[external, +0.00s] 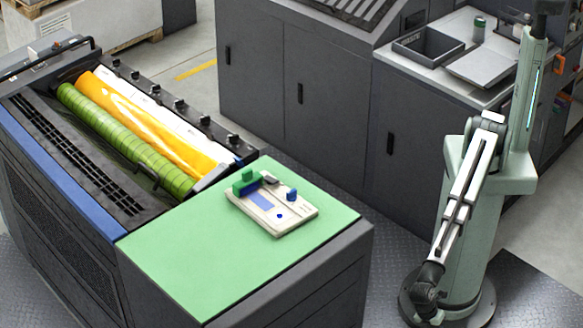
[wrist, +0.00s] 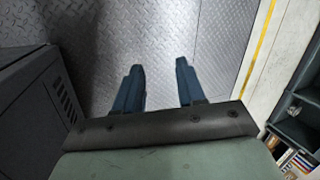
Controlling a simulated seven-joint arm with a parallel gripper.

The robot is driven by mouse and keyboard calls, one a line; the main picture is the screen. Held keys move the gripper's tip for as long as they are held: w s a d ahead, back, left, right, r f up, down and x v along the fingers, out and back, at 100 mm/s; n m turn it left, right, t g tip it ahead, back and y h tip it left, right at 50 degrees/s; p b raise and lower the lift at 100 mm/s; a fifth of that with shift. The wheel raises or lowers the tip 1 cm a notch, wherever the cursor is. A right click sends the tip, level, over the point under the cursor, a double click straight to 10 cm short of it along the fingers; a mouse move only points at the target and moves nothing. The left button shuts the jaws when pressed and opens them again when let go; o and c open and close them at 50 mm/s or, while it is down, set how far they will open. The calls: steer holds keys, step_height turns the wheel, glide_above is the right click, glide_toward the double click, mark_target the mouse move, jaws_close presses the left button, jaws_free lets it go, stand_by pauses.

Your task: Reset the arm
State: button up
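My gripper (wrist: 159,66) shows in the wrist view with its two dark blue fingers clearly apart. Nothing is between them. Beyond the fingers is only grey diamond-plate floor (wrist: 160,25). In the external view my pale green and white arm (external: 461,190) is at the right, well clear of the green-topped bench. Its long white link slants down to a dark part low by the round black base. I cannot clearly make out the fingers in that view.
A cream tray (external: 290,231) with green and blue parts sits on the green mat (external: 190,260). A press with green and yellow rollers (external: 125,140) stands left. Grey cabinets (external: 300,85) line the back. A dark cabinet (wrist: 30,115) is left in the wrist view.

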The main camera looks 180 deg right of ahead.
steer(key=s+a+f+n+g+h, duration=0.1)
steer(key=s+a+f+n+g, duration=0.25)
steer(key=s+a+f, duration=1.3)
steer(key=s+a+f+n+g+h, duration=0.1)
steer(key=s+a, duration=0.1)
steer(key=s, duration=0.7)
steer(key=s+a+f+n+g+h, duration=0.1)
steer(key=s+a+g, duration=0.1)
steer(key=s, duration=0.7)
steer(key=s+a+f+n+g+h, duration=0.1)
steer(key=s+a+g, duration=0.1)
steer(key=s, duration=0.7)
steer(key=shift+a+f, duration=0.35)
steer(key=shift+a, duration=0.45)
